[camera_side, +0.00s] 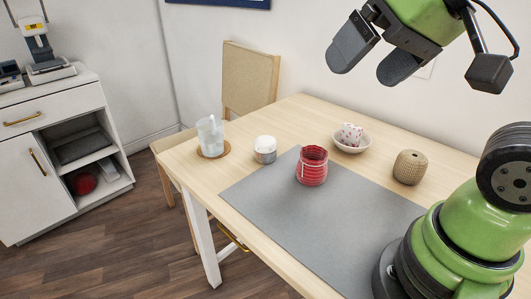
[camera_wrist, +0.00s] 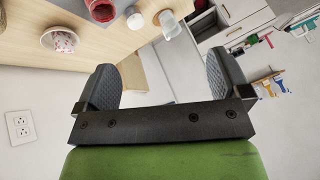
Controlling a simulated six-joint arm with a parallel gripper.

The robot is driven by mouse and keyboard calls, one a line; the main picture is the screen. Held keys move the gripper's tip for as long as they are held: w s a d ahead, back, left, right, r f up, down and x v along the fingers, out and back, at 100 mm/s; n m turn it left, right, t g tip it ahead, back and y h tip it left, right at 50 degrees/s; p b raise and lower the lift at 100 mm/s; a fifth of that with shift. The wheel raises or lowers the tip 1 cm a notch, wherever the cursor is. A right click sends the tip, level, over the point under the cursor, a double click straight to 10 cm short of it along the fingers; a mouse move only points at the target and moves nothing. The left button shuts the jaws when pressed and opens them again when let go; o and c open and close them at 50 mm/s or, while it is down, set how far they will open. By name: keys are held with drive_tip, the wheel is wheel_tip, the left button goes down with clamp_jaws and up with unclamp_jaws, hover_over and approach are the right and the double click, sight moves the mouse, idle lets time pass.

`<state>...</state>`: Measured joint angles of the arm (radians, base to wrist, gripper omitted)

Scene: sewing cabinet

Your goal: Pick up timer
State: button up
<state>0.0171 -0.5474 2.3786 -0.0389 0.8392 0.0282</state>
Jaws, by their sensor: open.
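A small round object with a white top and a grey lower part (camera_side: 265,150), which looks like the timer, stands on the table by the far left corner of the grey mat. A small white and dark round thing at the top of the wrist view (camera_wrist: 135,20) appears to be the same object. My gripper (camera_side: 365,72) is high above the right back part of the table, well apart from it. In the wrist view, my gripper (camera_wrist: 163,68) has its two dark fingers wide apart with nothing between them.
A red ribbed jar (camera_side: 311,168) stands on the grey mat (camera_side: 290,220). A white bowl (camera_side: 352,146) holds a patterned cup. A woven pot (camera_side: 410,167) stands right. A clear pitcher (camera_side: 210,136) stands on a coaster at the left. A chair (camera_side: 250,78) is behind the table.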

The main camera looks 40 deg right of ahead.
drive_tip(key=w+d+f+g+h, duration=0.1)
drive_tip(key=w+d+f, duration=0.15)
drive_tip(key=w, duration=0.75)
drive_tip(key=g+h, duration=0.1)
drive_tip(key=h, duration=0.1)
approach(266, 139)
drive_tip(key=shift+n+g, duration=0.3)
drive_tip(key=shift+n, duration=0.1)
drive_tip(key=x, duration=0.6)
drive_tip(key=shift+s+a, duration=0.1)
drive_tip(key=shift+a, duration=0.05)
drive_tip(key=shift+w+x, duration=0.15)
drive_tip(key=shift+x, duration=1.3)
drive_tip(key=shift+w+x, duration=0.15)
drive_tip(key=shift+x, duration=1.3)
drive_tip(key=shift+r, duration=0.15)
drive_tip(key=c, duration=1.1)
